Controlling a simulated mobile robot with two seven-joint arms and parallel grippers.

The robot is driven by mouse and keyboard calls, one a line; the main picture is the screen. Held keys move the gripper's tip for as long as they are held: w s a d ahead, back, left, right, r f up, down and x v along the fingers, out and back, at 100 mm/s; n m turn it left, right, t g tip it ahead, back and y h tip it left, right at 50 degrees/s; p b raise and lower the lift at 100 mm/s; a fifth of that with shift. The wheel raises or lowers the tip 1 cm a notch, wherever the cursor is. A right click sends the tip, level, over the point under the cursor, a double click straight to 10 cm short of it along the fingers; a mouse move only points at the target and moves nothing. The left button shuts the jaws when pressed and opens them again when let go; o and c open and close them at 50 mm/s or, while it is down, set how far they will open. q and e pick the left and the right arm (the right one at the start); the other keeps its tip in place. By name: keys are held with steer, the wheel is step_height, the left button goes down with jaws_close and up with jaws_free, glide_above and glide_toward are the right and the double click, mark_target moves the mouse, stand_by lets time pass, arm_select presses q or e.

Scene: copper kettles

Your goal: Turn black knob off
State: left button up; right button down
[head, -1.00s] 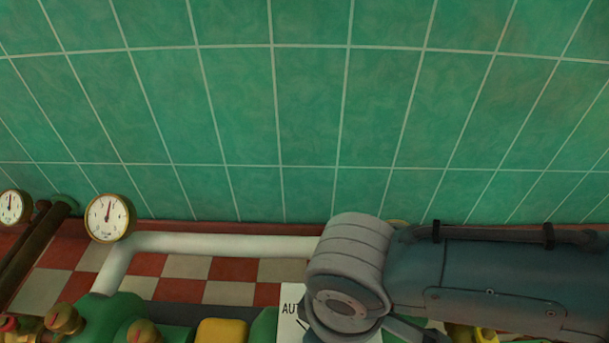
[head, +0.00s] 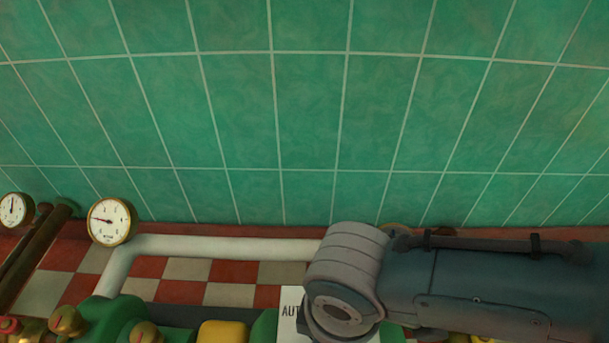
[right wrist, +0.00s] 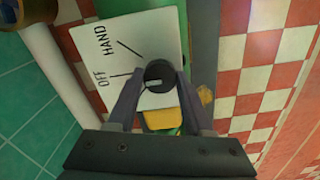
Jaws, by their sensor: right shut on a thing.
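The black knob (right wrist: 159,72) sits on a white plate (right wrist: 165,28) in the right wrist view. The plate carries the words OFF and HAND with short black lines beside them. A pale mark shows on the knob's lower left part, on the side toward OFF; its exact setting is hard to tell. My right gripper (right wrist: 160,80) is shut on the knob, one finger on each side. In the head view my right forearm covers the knob, and only the plate's left part (head: 289,303) shows, with the letters AUT. My left gripper is in neither view.
A white pipe (head: 220,245) runs behind the plate along the green tiled wall. A round gauge (head: 109,221) stands at its left, with another (head: 14,209) further left. Green and brass fittings and a yellow block (head: 222,331) lie along the lower edge.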

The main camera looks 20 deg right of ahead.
steer(key=shift+c, duration=1.5)
jaws_free()
steer(key=shift+r, duration=0.1)
step_height(320, 180, up, 10)
steer(key=p, duration=0.8)
